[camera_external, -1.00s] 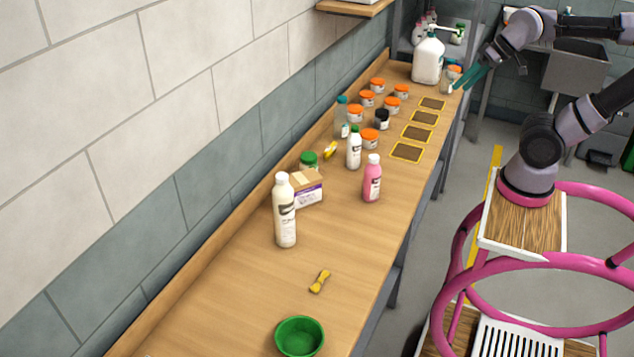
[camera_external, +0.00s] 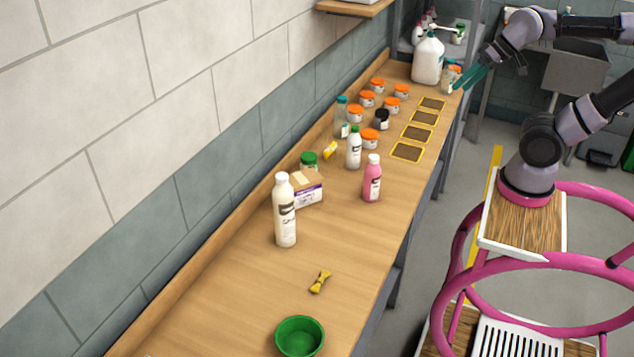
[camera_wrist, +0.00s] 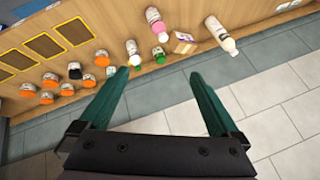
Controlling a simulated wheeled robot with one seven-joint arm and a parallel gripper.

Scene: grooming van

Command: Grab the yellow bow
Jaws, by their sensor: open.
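The yellow bow (camera_external: 319,282) lies on the wooden counter in the external view, just behind the green bowl (camera_external: 300,337) and apart from it. I do not make the bow out in the wrist view. My gripper (camera_external: 466,81) has teal fingers and is at the far end of the counter, near the large white pump jug (camera_external: 428,58), a long way from the bow. In the wrist view my gripper (camera_wrist: 163,78) is open, with nothing between its fingers.
Between gripper and bow, the counter (camera_external: 376,245) holds several orange-lidded jars (camera_external: 355,114), a pink bottle (camera_external: 372,180), a tall white bottle (camera_external: 285,212) and a small box (camera_external: 305,190). A second yellow item (camera_external: 330,150) lies near the wall. The counter around the bow is clear.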

